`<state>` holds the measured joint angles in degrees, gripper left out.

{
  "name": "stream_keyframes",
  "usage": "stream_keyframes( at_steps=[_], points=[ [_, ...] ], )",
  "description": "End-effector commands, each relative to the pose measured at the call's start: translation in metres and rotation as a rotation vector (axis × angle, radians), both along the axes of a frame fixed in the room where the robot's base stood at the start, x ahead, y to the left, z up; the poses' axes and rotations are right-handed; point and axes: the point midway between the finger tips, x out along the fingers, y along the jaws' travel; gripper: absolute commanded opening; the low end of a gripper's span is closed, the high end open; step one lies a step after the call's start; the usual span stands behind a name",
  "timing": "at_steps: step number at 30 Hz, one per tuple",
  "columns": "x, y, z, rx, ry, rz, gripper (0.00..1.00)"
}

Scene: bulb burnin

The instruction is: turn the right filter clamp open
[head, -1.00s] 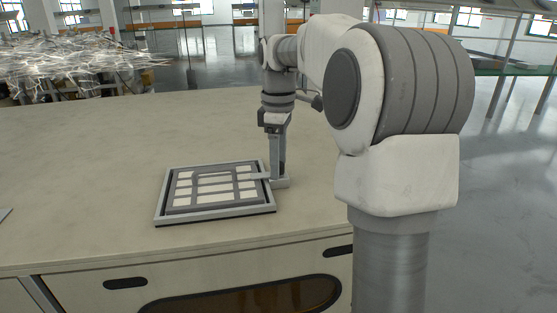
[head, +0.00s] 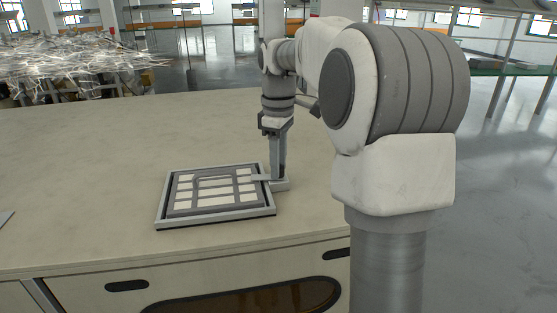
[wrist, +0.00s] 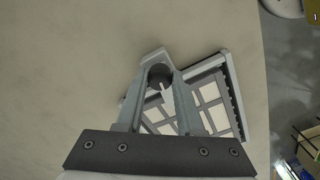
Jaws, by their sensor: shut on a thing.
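The right filter clamp (head: 261,178) is at the right edge of the framed filter tray (head: 163,214). Its flat pale bar reaches left over the tray's rim. My gripper (head: 278,182) points straight down at the clamp's grey base, just right of the tray. In the wrist view, my gripper (wrist: 160,72) is shut on the clamp's dark round pivot, and the clamp's pale bar (wrist: 167,97) shows between the fingers, pointing towards the tray (wrist: 235,95). The fingers hide part of the clamp.
The tray holds several pale rectangles in a dark grid. It lies near the front edge of the beige table (head: 80,180), with bare tabletop to its left and behind. A heap of tangled pale strands (head: 75,62) stands beyond the table at the back left.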

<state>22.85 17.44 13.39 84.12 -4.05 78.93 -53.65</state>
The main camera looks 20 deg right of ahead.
Motion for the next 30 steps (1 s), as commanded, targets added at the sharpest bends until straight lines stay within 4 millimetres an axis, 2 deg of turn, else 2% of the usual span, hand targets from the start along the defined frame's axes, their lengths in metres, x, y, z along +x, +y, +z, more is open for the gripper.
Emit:
stream_keyframes(
  at_steps=[30],
  points=[
    [0.0000, 0.0011, 0.0024, -0.001, -0.001, -0.948, 0.00]
  ],
)
